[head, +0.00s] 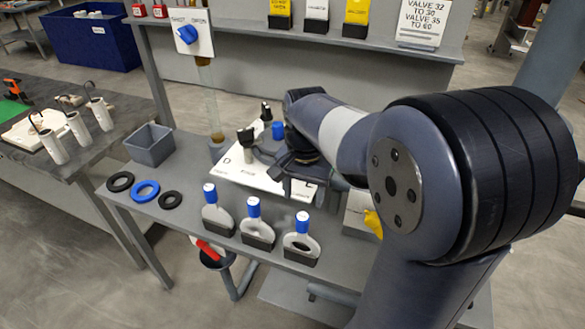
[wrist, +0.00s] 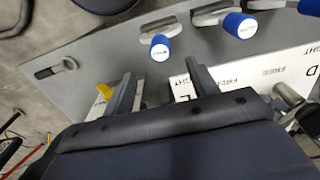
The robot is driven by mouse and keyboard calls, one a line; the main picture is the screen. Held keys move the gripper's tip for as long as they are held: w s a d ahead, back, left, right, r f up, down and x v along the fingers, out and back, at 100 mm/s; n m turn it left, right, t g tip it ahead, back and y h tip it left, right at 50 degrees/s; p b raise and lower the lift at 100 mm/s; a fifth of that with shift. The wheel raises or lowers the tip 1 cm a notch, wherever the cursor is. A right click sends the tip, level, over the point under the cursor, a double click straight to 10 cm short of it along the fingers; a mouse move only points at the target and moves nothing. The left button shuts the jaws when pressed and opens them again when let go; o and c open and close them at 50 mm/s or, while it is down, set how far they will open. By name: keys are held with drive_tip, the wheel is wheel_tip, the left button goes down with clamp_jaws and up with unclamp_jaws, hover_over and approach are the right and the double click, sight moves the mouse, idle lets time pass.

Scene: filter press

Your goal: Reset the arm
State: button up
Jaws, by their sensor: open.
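My arm reaches in from the right in the head view and bends down over the bench. My gripper (head: 303,190) is low over the right part of a white lettered board (head: 232,171), with its fingers pointing toward the bench's front edge. In the wrist view my gripper (wrist: 163,85) shows two dark fingers apart, with nothing held between them. The board (wrist: 235,78) lies under and beside the fingers there. My wrist and forearm hide part of the board and the bench behind it.
Several blue-topped grey valves stand along the bench front; the nearest valve (head: 301,241) is close to my gripper. Black and blue rings (head: 146,191) and a grey bin (head: 150,145) are at left. A clear column (head: 211,105) rises behind. A yellow part (head: 373,223) is at right.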

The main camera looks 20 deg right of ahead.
sight(303, 216)
wheel_tip(303, 216, down, 11)
drive_tip(key=shift+w+r+p, duration=0.1)
drive_tip(key=shift+r+p, duration=0.7)
drive_tip(key=shift+r, duration=0.5)
drive_tip(key=shift+f, duration=0.15)
